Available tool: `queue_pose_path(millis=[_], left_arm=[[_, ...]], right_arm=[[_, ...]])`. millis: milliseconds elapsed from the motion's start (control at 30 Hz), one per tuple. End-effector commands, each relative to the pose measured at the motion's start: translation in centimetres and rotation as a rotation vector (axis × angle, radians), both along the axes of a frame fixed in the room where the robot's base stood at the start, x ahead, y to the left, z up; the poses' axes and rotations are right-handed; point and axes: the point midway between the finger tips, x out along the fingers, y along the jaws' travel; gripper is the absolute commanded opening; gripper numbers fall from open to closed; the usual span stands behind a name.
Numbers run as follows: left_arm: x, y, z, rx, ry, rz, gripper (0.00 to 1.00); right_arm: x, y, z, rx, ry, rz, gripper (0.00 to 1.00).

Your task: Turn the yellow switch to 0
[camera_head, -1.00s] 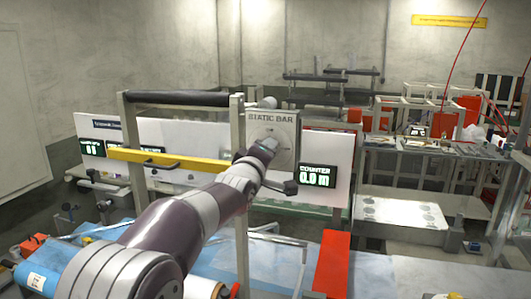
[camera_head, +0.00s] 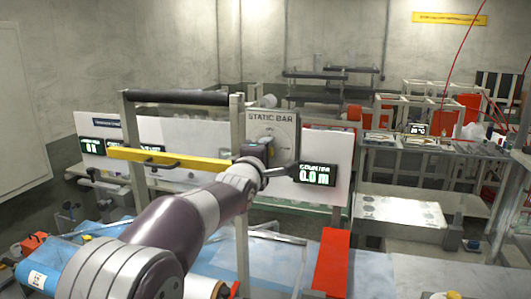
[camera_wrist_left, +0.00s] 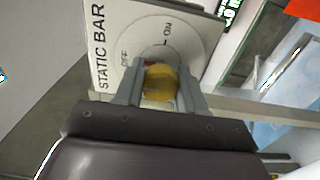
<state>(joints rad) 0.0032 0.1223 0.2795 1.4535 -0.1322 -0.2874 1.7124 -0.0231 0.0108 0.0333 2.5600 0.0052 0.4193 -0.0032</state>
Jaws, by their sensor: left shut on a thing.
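The yellow switch (camera_wrist_left: 160,84) is a round knob on a pale panel (camera_wrist_left: 122,28) lettered STATIC BAR. Around it the dial shows OFF on the left and ON at the upper right in the left wrist view; a small red mark shows at the knob's upper left. My left gripper (camera_wrist_left: 161,76) has one finger on each side of the knob and is shut on it. In the head view the panel (camera_head: 286,128) stands near the middle, and my left gripper (camera_head: 262,152) covers the switch. My right gripper is not in view.
A yellow bar (camera_head: 180,160) and a dark roller (camera_head: 178,98) run left of the panel. A counter display (camera_head: 317,174) reads 0.0 m on the right. A red strip (camera_head: 331,262) lies below. Workbenches with equipment stand at the back right.

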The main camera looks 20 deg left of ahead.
Motion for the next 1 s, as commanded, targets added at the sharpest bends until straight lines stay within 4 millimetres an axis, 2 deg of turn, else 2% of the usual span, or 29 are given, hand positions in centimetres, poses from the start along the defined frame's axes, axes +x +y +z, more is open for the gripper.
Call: queue_pose_path(millis=[267,300,367,400,667,767,867,1000], left_arm=[[0.0,0.0,-0.3,-0.003,0.005,0.000,0.09],[0.0,0.0,-0.2,-0.003,0.005,0.000,0.43],[0.0,0.0,-0.2,-0.002,0.005,0.000,0.62],[0.0,0.0,-0.2,-0.002,0.005,0.000,0.65],[-0.1,0.0,-0.1,-0.001,0.001,0.000,0.65],[-0.9,0.0,-0.4,-0.001,0.000,0.000,0.65],[-2.7,0.1,-0.7,0.000,-0.001,0.001,0.65],[-6.4,0.2,-0.6,0.000,-0.002,0.001,0.65]], right_arm=[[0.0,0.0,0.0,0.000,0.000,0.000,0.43],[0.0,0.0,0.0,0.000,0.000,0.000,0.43],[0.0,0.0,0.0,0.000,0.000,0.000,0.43],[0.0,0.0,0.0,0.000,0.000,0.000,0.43],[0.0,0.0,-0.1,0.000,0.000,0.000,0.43],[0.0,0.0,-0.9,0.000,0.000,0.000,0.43],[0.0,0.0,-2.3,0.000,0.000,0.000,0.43],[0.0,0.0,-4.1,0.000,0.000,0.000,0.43]])
